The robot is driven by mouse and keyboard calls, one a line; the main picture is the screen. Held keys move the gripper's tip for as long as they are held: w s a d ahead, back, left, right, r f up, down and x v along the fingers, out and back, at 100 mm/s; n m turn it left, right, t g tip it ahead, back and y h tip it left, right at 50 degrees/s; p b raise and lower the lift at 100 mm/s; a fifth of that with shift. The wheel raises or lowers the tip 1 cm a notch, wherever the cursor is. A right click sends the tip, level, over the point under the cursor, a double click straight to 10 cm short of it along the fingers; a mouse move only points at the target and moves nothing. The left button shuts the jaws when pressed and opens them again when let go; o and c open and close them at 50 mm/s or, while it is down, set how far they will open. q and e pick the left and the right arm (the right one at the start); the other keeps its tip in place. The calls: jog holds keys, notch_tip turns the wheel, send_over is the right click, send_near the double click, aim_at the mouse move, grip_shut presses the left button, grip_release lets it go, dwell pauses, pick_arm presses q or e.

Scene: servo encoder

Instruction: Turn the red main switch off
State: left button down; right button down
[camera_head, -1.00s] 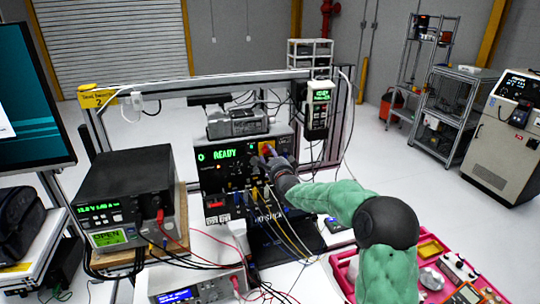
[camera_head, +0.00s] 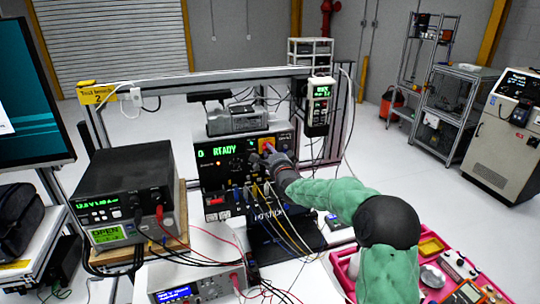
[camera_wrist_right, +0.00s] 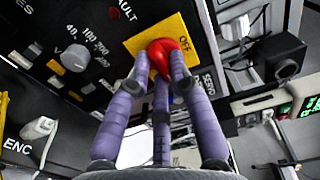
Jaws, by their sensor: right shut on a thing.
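The red main switch (camera_wrist_right: 163,52) is a rounded red knob on a yellow plate (camera_wrist_right: 191,29) in the right wrist view. The word OFF is printed on the plate. My right gripper (camera_wrist_right: 160,71) has its three purple fingers closed around the knob, which they partly hide, so its exact angle is hard to read. In the head view, the gripper (camera_head: 268,155) is at the right part of the black panel (camera_head: 210,176), whose green display reads READY. My left gripper is not in view.
Several cables hang from sockets below the switch. A bench power supply (camera_head: 125,185) stands to the left. A grey boxed device (camera_head: 236,121) sits on top of the panel unit. A pink tray (camera_head: 338,268) with parts lies under my right arm.

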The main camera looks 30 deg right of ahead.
jog(key=shift+d+n+b, duration=0.2)
jog(key=shift+n+b, duration=4.75)
jog(key=shift+n, duration=3.65)
jog(key=c, duration=1.1)
grip_release()
jog(key=shift+r, duration=0.1)
jog(key=shift+s, duration=0.15)
